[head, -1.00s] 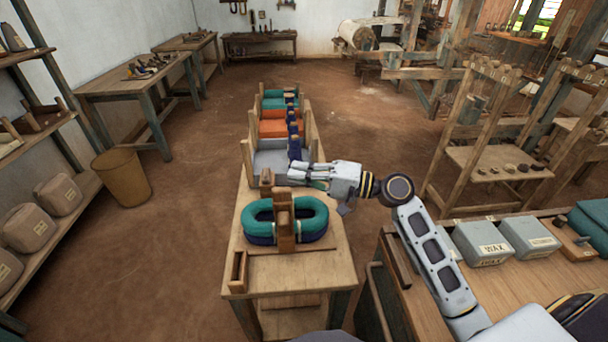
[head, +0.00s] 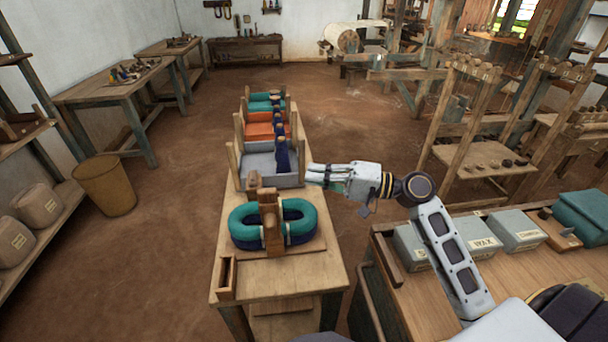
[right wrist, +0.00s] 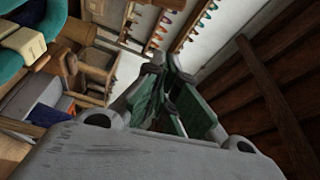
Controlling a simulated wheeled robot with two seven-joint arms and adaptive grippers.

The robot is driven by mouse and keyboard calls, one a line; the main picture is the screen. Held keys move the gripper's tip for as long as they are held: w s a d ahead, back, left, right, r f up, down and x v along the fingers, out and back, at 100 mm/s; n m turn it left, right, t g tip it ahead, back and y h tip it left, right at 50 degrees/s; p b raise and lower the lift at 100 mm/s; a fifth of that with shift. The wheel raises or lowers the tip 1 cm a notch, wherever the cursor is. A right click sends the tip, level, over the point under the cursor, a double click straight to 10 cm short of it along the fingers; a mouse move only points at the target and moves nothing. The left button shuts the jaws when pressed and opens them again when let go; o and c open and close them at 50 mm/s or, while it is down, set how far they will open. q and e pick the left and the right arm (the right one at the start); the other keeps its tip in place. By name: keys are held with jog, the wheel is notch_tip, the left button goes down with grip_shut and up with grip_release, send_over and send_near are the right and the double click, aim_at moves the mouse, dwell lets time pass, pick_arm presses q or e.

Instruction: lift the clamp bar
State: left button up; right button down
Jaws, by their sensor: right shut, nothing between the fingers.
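The wooden clamp bar (head: 270,222) lies across the middle of a teal and navy oval bundle (head: 302,222), which sits on a board on the wooden bench (head: 320,272). A small wooden block (head: 254,182) stands behind it. My right gripper (head: 309,174) is shut and empty, behind and to the right of the bundle, apart from the bar. Its fingers (right wrist: 166,68) show in the right wrist view, with part of the teal bundle (right wrist: 12,62) at the upper left. My left gripper is not in view.
Behind the bundle stands a wooden frame (head: 238,168) with grey, orange and teal stacks in line. A small open wooden box (head: 228,278) sits at the bench's front left. A counter with labelled grey boxes (head: 516,230) stands to the right.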

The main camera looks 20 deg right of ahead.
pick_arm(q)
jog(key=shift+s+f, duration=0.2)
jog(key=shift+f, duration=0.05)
pick_arm(e)
jog(key=shift+v, duration=1.2)
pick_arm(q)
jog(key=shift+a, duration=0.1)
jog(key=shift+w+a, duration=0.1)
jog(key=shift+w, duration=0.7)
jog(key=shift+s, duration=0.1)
pick_arm(e)
jog(key=shift+f, duration=0.1)
